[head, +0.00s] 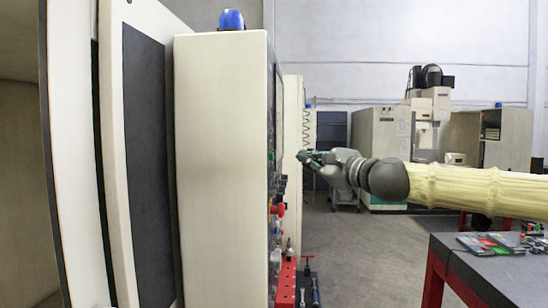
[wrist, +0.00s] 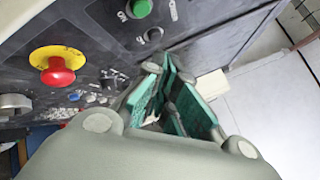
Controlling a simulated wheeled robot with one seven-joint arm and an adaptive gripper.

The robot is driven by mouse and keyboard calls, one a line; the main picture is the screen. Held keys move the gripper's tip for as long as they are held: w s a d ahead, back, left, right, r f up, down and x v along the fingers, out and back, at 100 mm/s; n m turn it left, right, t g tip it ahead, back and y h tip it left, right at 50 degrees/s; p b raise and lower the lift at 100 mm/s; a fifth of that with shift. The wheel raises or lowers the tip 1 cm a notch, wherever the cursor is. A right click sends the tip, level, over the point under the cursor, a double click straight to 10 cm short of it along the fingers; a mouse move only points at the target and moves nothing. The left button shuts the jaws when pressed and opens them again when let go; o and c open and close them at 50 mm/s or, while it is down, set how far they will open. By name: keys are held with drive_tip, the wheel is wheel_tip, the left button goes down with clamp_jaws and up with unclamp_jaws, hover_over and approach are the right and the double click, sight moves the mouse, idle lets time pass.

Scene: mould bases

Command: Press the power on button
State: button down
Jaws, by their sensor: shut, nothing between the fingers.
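The machine's control panel shows in the wrist view as a dark face (wrist: 105,30) and in the head view only edge-on. A green round button (wrist: 140,8) sits at the top of the wrist view. The labels are too small to read, so I cannot tell whether it is the power on button. My gripper (wrist: 172,66), with teal finger pads, is shut and empty. Its tips are below and right of the green button in the wrist view. In the head view my gripper (head: 302,156) is right of the panel's edge, seemingly apart from it.
A red mushroom button on a yellow base (wrist: 57,70) projects from the panel; it also shows in the head view (head: 277,209). A dark table with red legs (head: 490,272) stands at right. Open floor (head: 365,255) lies between machine and table.

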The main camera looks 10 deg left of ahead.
drive_tip(key=shift+a+b, duration=0.45)
drive_tip(key=shift+a, duration=1.65)
drive_tip(key=shift+a, duration=0.25)
drive_tip(key=shift+a+b, duration=0.2)
drive_tip(key=shift+b, duration=0.1)
drive_tip(key=shift+a, duration=0.35)
idle(0.7)
drive_tip(key=shift+d+b, duration=0.1)
drive_tip(key=shift+b, duration=0.2)
drive_tip(key=shift+d, duration=0.7)
drive_tip(key=shift+d, duration=0.1)
drive_tip(key=shift+d, duration=2.4)
idle(0.8)
